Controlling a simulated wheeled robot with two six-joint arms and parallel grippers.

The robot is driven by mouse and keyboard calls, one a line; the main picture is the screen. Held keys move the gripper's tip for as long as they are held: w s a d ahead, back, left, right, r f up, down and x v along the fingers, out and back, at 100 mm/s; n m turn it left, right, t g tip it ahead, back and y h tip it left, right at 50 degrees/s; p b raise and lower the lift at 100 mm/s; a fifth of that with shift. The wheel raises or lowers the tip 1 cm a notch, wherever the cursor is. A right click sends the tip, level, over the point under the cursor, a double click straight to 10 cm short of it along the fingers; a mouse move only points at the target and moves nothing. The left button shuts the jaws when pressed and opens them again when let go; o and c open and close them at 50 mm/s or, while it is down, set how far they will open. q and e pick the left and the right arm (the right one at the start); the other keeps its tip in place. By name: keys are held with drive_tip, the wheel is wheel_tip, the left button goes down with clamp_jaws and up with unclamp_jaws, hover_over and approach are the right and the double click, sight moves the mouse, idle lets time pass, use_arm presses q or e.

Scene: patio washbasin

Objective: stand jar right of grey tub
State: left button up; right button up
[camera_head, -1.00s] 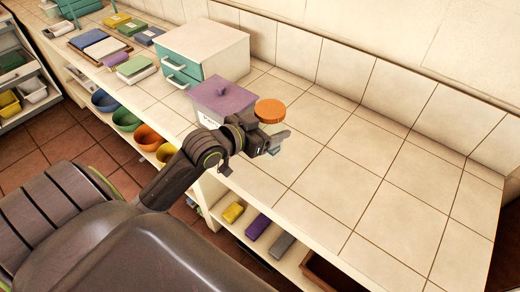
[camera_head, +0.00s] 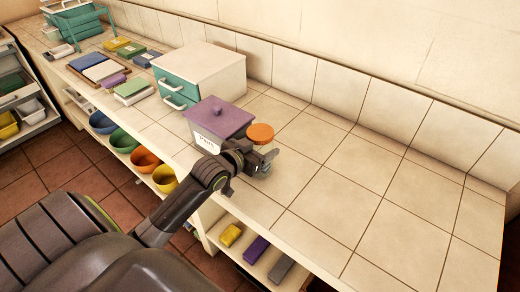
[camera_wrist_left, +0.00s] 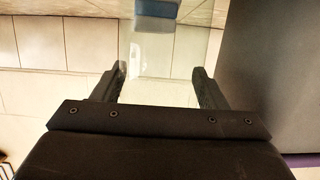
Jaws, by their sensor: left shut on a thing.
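The jar, with an orange lid (camera_head: 260,133) and a clear body, is upright just right of the grey tub. My left gripper (camera_head: 266,160) is shut on its body, with the lid above the fingers. In the left wrist view the clear jar wall (camera_wrist_left: 160,65) fills the space between the two fingers (camera_wrist_left: 160,85). The grey tub (camera_head: 208,142) has a purple lid and a white label. It also shows as a dark wall at the right of the left wrist view (camera_wrist_left: 275,70). The arm hides the jar's base, so I cannot tell whether it touches the counter.
A white drawer unit (camera_head: 205,70) with teal fronts stands behind the tub. The tiled counter (camera_head: 370,200) is clear to the right. Coloured bowls and blocks sit on the shelf below. A blue patch (camera_wrist_left: 157,8) shows beyond the fingers.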

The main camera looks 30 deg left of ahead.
use_arm(q)
drive_tip(key=shift+f, duration=0.3)
drive_tip(key=shift+f, duration=0.15)
drive_tip(key=o, duration=1.1)
drive_tip(key=d+v, duration=0.1)
drive_tip(key=v, duration=1.1)
drive_tip(key=shift+a, duration=0.45)
